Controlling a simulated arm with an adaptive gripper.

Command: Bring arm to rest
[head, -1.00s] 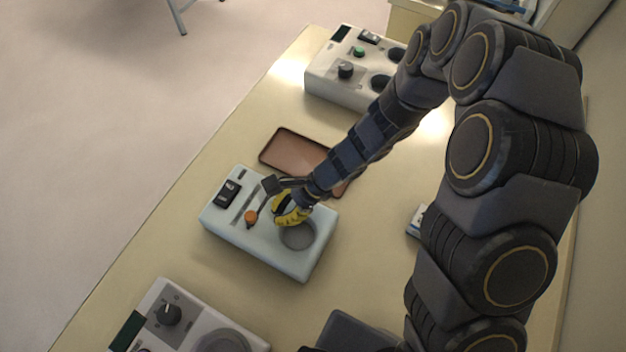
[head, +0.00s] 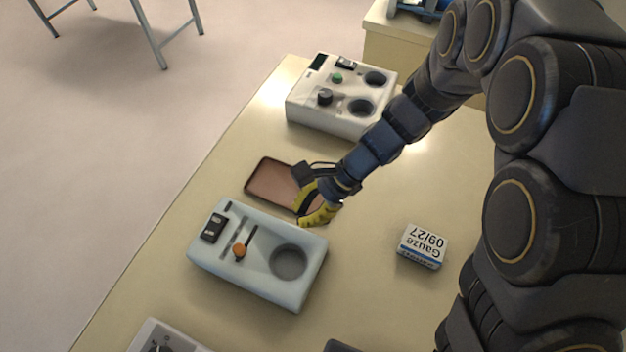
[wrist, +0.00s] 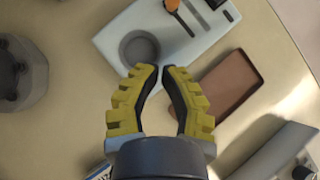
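My gripper (head: 308,222) has yellow ridged fingers and hangs above the table, between the pale blue device and the brown tray in the head view. In the wrist view its fingertips (wrist: 160,68) almost meet, with only a narrow gap and nothing held between them. The pale blue device (head: 225,270) has an orange-knobbed lever (head: 239,251) in a slotted panel, a round recess (head: 287,262) and a black switch (head: 213,228). In the wrist view the device (wrist: 115,42) lies beyond the fingertips, and my gripper appears clear of its lever.
The brown tray (head: 268,184) lies empty behind the device. A white control box (head: 310,105) stands at the back, and another device (head: 160,338) is cut off at the bottom. A gauze box (head: 422,246) sits at right. Bare table (head: 375,300) lies between.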

